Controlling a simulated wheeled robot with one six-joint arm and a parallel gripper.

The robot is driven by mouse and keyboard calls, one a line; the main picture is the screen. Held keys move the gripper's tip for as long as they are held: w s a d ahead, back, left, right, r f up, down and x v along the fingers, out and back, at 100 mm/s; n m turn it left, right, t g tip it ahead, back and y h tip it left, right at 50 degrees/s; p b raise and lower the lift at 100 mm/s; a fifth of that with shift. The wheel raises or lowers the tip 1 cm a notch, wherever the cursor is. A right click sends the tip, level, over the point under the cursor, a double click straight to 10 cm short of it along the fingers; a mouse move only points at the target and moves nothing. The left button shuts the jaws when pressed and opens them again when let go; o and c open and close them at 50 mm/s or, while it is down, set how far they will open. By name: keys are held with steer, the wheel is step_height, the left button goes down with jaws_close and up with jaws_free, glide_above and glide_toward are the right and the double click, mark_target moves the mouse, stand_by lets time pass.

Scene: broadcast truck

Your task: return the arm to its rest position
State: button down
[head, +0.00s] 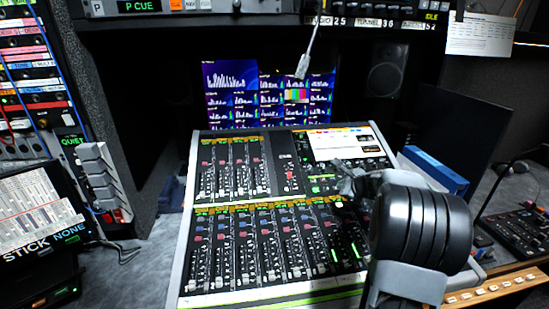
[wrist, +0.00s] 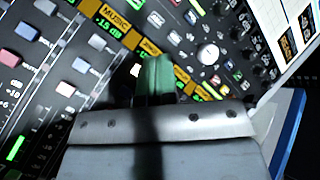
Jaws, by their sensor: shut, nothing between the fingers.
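My arm reaches in from the lower right of the head view, its thick black rounded link covering the right part of a mixing console (head: 183,245). My gripper (head: 345,178) is small and partly hidden there, over the right side of the console. In the wrist view my gripper (wrist: 155,75) is shut and empty, its greenish fingertips together. Behind them the tilted console face (wrist: 40,55) fills most of the picture, with faders, orange-yellow labels and a light round knob (wrist: 208,54). I cannot tell the exact gap between the fingertips and the console.
Screens (head: 232,90) and a gooseneck microphone (head: 303,66) stand behind the console. A blue box-like object (head: 433,172) is right of it, near my arm. A rack (head: 30,75) and a labelled panel (head: 40,205) are at left. A smaller control panel (head: 525,232) is at far right.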

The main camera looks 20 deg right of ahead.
steer(key=shift+s+a+f+n, duration=0.1)
steer(key=shift+a+n, duration=0.05)
steer(key=shift+n, duration=0.45)
steer(key=s+a+f+n+g, duration=0.1)
steer(key=s+a+f+n, duration=0.1)
steer(key=s+a+f+n+g+y, duration=0.1)
steer(key=s+n, duration=0.1)
steer(key=n, duration=0.1)
steer(key=shift+s+a+f+g+y, duration=0.15)
steer(key=shift+a+f+g+y, duration=0.15)
steer(key=shift+a+f+g, duration=0.1)
steer(key=s+a+r+n+g+h+p, duration=0.1)
steer(key=s+a+r+n+p, duration=0.3)
steer(key=s+a+n, duration=0.6)
steer(key=s+a+r+n+g+h+p, duration=0.1)
steer(key=s+a+r+n+g+p, duration=0.2)
steer(key=s+a+r+n, duration=0.4)
steer(key=s+a+n+p, duration=0.1)
steer(key=s+a+n, duration=0.2)
steer(key=a, duration=0.2)
